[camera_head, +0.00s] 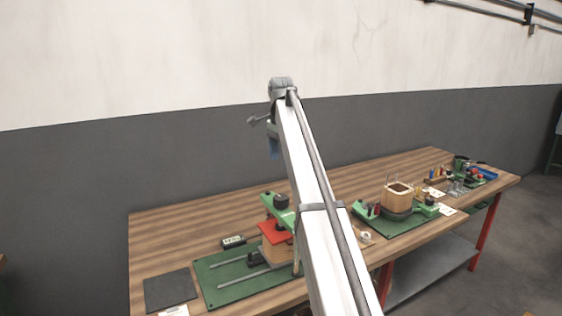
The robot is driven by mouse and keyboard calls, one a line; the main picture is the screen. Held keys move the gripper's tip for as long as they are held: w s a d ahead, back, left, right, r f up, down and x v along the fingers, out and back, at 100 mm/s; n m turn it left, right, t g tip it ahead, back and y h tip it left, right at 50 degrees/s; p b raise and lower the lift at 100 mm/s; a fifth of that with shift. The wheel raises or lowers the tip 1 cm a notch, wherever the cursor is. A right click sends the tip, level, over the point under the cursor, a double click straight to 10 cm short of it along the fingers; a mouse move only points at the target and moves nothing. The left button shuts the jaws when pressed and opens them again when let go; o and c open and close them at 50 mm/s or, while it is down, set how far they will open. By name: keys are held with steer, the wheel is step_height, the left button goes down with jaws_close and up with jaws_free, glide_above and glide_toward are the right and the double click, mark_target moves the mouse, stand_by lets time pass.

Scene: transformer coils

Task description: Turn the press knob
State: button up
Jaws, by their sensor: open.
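The press is a green frame (276,210) with a red plate (277,232) under it, on a green base plate (222,292) at the left part of the bench. The black press knob (281,201) sits on top of the green frame. A wooden block is under the red plate. My gripper (274,151) is a small bluish shape at the far end of my arm. It is open, above and behind the press, apart from the knob. Its fingertips are too small to make out well. My arm hides the right side of the press.
A wooden coil former (397,197) stands on a second green fixture to the right. A dark mat (170,290) lies front left, and a small meter (233,241) lies behind the base plate. Small tools and a blue tray (483,172) fill the far right end. The back-left bench is clear.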

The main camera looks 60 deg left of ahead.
mark_target(281, 197)
steer(key=shift+n, duration=0.3)
step_height(281, 197, down, 14)
steer(key=shift+r, duration=0.1)
stand_by(0.4)
steer(key=shift+c, duration=0.2)
steer(key=c, duration=1)
steer(key=shift+m, duration=0.4)
steer(key=o, duration=1)
steer(key=shift+o, duration=0.2)
